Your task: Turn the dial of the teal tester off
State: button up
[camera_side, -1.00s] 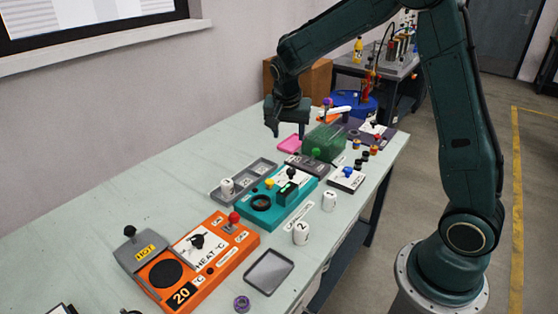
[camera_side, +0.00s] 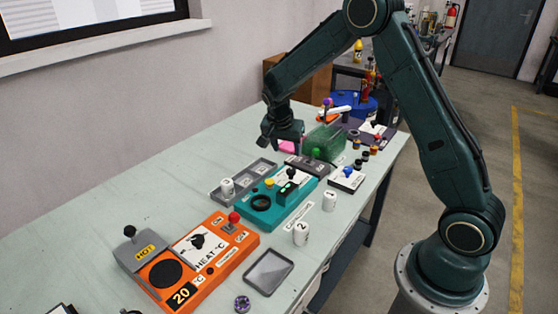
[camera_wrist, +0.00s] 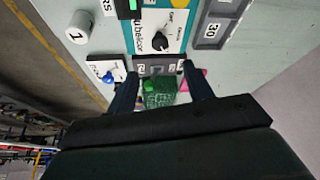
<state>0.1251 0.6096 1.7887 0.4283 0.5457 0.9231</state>
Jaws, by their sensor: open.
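The teal tester (camera_side: 246,207) lies on the bench, with a round black-ringed well, a yellow button and a white panel. In the wrist view the teal tester (camera_wrist: 178,22) is upper centre, and its black dial (camera_wrist: 160,42) stands on the white panel, with small lettering around it. I cannot read for sure which mark the dial points to. My gripper (camera_side: 280,135) hangs in the air beyond the tester's far end, apart from it. In the wrist view my open, empty gripper (camera_wrist: 160,70) has its fingers spread, with the dial seen beyond the gap between them.
An orange heater (camera_side: 215,262) stands at the near end of the bench. A grey tray (camera_side: 262,168) lies left of the tester. White numbered tubes (camera_side: 301,234) stand to its right. A green translucent box (camera_side: 323,138) and a small white-topped box (camera_side: 346,179) stand close by.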

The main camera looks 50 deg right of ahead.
aim_at(291, 170)
jog(key=x, duration=1.1)
jog(key=shift+d+f, duration=0.1)
jog(key=shift+f, duration=0.25)
jog(key=c, duration=0.9)
